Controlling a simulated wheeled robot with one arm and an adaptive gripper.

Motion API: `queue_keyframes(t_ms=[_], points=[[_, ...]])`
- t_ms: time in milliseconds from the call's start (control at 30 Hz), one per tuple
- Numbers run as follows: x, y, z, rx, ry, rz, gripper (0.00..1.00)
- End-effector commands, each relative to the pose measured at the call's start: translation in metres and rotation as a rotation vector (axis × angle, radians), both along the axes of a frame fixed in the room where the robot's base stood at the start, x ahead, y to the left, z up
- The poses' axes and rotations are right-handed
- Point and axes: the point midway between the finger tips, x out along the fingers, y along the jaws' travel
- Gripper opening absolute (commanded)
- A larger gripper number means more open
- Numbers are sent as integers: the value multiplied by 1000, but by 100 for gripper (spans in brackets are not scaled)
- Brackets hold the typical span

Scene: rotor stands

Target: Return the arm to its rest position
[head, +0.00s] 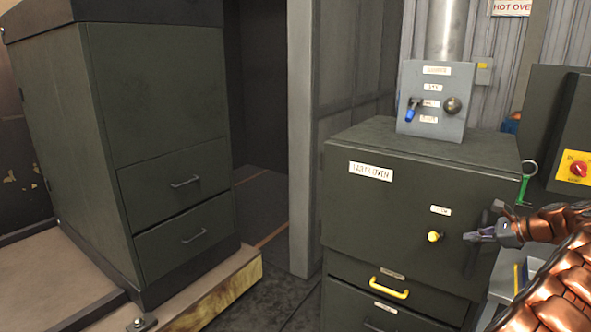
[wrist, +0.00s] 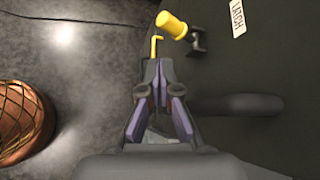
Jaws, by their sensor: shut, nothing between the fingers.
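My gripper (head: 470,237) is at the right of the head view, in front of the dark green oven cabinet (head: 375,215). Its fingers are shut and empty. They point left toward the yellow latch knob (head: 434,236), with a small gap showing in the head view. In the wrist view my gripper (wrist: 158,66) has its fingertips together, just below the yellow knob (wrist: 170,25). My copper-coloured arm (head: 560,265) reaches in from the right edge. A dark bar handle (wrist: 240,105) on the oven door is to the right of the fingers in the wrist view.
A yellow drawer handle (head: 389,288) sits below the oven door. A grey control box (head: 436,100) stands on the oven. A green ring-ended tool (head: 527,180) is above my gripper. A large cabinet (head: 160,130) stands at left, with dark open floor (head: 275,285) between.

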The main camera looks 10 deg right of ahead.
Motion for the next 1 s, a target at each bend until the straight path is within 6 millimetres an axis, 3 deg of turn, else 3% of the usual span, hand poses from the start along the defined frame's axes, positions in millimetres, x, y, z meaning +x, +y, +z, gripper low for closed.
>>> queue_keyframes(t_ms=[200,467,667,800,1000], points=[[12,82,29,-45,-33,183,0],[0,194,57,-138,-67,447,0],[-28,271,69,-229,-88,649,0],[-57,319,74,-299,-98,794,0],[-109,374,73,-409,-109,993,0]])
